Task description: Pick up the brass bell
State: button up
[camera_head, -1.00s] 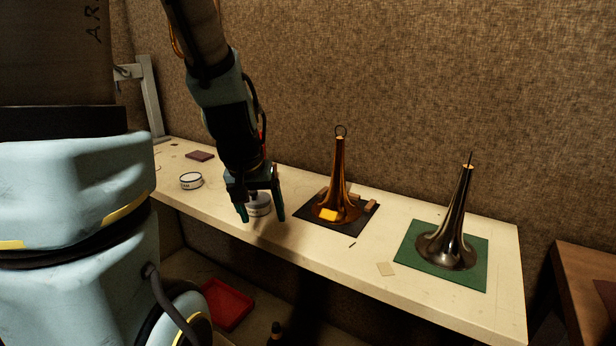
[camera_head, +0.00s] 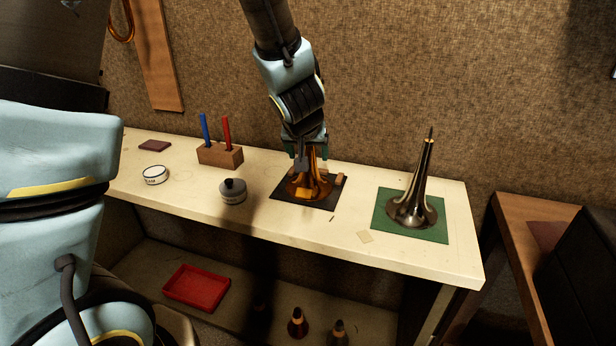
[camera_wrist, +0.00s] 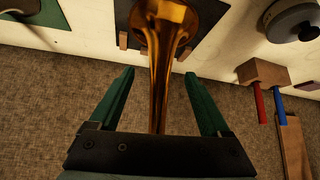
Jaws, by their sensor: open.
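The brass bell (camera_head: 312,184) stands upright, flared end down, on a dark mat (camera_head: 325,204) on the workbench. In the wrist view the bell (camera_wrist: 160,45) runs between my two green fingers. My gripper (camera_head: 308,156) is over the upper, narrow part of the bell in the head view and hides its tip. In the wrist view my gripper (camera_wrist: 159,78) is open, with a gap visible between each finger and the bell's stem.
A dark silver bell (camera_head: 420,190) stands on a green mat (camera_head: 438,234) to the right. Wooden blocks (camera_head: 340,180) sit beside the brass bell. A lidded tin (camera_head: 232,192) and a wooden pen block (camera_head: 219,155) stand to the left. Bare bench lies in front.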

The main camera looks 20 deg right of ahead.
aim_at(309, 155)
jog(key=shift+w+r+x, duration=0.1)
jog(key=shift+w+x, duration=0.05)
jog(key=shift+x, duration=0.85)
jog(key=shift+w+r+x, duration=0.1)
jog(key=shift+x, duration=0.95)
jog(key=shift+w+r+x, duration=0.15)
jog(key=shift+x, duration=0.85)
jog(key=shift+d, duration=0.15)
grip_shut()
